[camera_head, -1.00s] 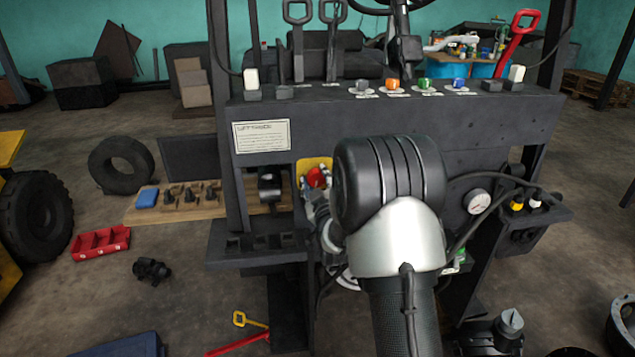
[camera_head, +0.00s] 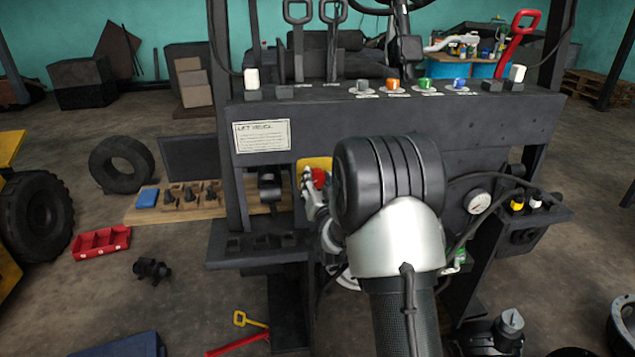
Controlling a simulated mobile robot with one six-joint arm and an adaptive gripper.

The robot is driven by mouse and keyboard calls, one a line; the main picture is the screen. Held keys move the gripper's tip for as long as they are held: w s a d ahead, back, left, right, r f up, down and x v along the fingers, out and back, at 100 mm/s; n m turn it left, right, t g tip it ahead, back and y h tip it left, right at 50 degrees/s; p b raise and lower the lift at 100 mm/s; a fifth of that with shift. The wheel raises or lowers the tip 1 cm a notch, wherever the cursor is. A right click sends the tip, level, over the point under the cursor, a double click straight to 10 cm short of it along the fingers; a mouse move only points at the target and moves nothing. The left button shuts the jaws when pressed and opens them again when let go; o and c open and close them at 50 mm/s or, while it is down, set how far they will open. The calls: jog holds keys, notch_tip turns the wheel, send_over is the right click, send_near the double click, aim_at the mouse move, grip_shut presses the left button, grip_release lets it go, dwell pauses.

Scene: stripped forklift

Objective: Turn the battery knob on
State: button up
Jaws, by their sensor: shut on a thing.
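The red battery knob (camera_head: 320,178) sits on a yellow plate (camera_head: 314,163) in the front panel of the forklift, left of my arm. My gripper (camera_head: 312,180) is at the knob and shut on it, with its fingers covering part of the red. My arm's large dark joint hides the plate's right side and much of the panel behind it. The knob's exact angle is hard to read at this size.
A row of coloured buttons, with an orange one (camera_head: 392,86), tops the panel. A gauge (camera_head: 478,202) and cables are on the right. A red tray (camera_head: 102,242) and tyre (camera_head: 121,164) lie on the floor at left.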

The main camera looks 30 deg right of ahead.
jog(key=m, duration=0.4)
jog(key=shift+m, duration=0.4)
dwell(0.4)
jog(key=o, duration=1.1)
jog(key=shift+c, duration=0.2)
jog(key=shift+s, duration=0.1)
jog(key=v, duration=1.2)
jog(key=shift+a+r, duration=0.1)
